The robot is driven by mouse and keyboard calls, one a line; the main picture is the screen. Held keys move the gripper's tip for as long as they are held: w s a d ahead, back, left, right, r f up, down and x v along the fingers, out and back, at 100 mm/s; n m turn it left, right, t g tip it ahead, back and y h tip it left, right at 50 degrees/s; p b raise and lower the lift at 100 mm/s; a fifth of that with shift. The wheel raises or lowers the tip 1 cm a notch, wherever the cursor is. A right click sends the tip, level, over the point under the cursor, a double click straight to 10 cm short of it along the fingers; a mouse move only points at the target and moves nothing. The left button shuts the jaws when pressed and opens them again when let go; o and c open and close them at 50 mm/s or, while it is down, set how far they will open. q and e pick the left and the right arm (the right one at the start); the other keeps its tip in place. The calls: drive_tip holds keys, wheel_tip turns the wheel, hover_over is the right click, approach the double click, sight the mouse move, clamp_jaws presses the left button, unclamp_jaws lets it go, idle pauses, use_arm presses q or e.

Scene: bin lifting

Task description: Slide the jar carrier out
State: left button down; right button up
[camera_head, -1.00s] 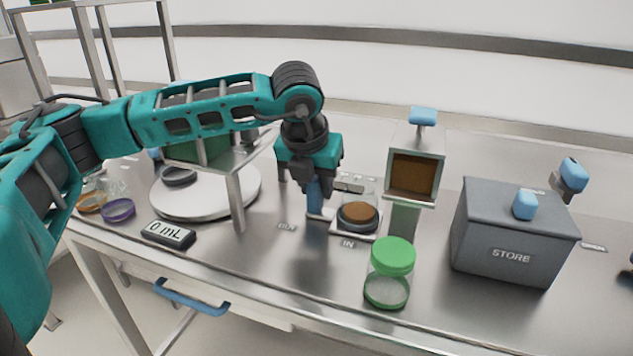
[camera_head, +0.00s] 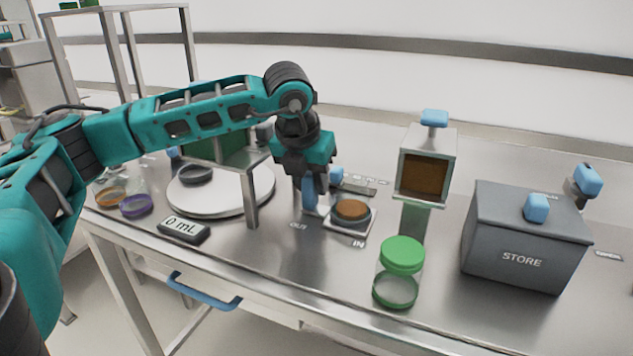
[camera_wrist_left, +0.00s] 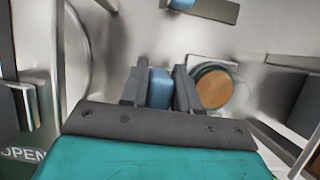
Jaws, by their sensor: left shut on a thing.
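The jar carrier (camera_head: 341,230) is a flat, pale plate on the steel bench, left of the hopper stand. An open jar (camera_head: 350,212) with brown contents stands upright on it. The carrier's blue handle (camera_head: 309,192) is at its left side. My left gripper (camera_head: 309,206) points down and is shut on this handle. In the left wrist view the blue handle (camera_wrist_left: 160,88) is between the two dark fingers, and the jar (camera_wrist_left: 214,89) is just to their right. My right gripper is not in view.
The hopper (camera_head: 427,172) with a blue knob stands to the right. A green-lidded jar (camera_head: 399,272) is near the front edge. A grey STORE box (camera_head: 523,245) is at the right. A white round plate (camera_head: 220,198) and a 0 mL display (camera_head: 184,230) are at the left.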

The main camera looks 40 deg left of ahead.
use_arm(q)
drive_tip(key=c, duration=0.9)
unclamp_jaws()
drive_tip(key=shift+s+a, duration=0.1)
drive_tip(key=shift+a, duration=0.2)
drive_tip(key=shift+d+r, duration=0.1)
drive_tip(key=p+v, duration=0.2)
drive_tip(key=v, duration=1.1)
